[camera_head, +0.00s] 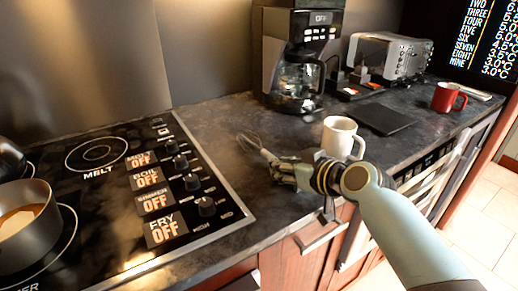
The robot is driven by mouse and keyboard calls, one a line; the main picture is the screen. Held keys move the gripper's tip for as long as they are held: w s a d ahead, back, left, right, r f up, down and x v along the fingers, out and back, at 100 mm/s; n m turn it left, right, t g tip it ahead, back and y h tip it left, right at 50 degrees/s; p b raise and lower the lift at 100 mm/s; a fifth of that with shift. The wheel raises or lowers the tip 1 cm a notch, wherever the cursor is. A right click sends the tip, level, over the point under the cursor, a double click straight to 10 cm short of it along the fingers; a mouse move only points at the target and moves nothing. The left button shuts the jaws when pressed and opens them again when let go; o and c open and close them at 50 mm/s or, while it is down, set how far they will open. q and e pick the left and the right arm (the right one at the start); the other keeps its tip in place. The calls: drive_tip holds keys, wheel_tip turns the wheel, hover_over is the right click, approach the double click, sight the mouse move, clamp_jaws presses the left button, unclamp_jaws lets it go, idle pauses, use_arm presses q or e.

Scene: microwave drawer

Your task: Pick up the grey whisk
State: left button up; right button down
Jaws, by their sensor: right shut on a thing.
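The grey whisk (251,141) is on or just above the dark counter, between the stove and the white mug, with its wire head pointing to the upper left. My right gripper (277,167) is shut on the whisk near its handle end. The fingers hide most of the handle. I cannot tell whether the whisk touches the counter. My left gripper is not in view.
A white mug (338,136) stands close behind my right gripper. A coffee maker (296,70), a toaster (391,57), a dark flat board (381,118) and a red mug (445,97) stand farther back. The stove (105,160) with a pot (33,228) is at left.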

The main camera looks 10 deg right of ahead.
drive_tip(key=shift+r, duration=0.15)
drive_tip(key=shift+r, duration=0.3)
drive_tip(key=r, duration=0.3)
drive_tip(key=shift+s+d+r, duration=0.25)
drive_tip(key=shift+d+r, duration=0.05)
drive_tip(key=shift+d, duration=0.05)
drive_tip(key=s+d+r, duration=0.6)
drive_tip(key=s+d, duration=0.1)
drive_tip(key=d, duration=0.1)
drive_tip(key=shift+d+r, duration=0.15)
drive_tip(key=shift+r, duration=0.1)
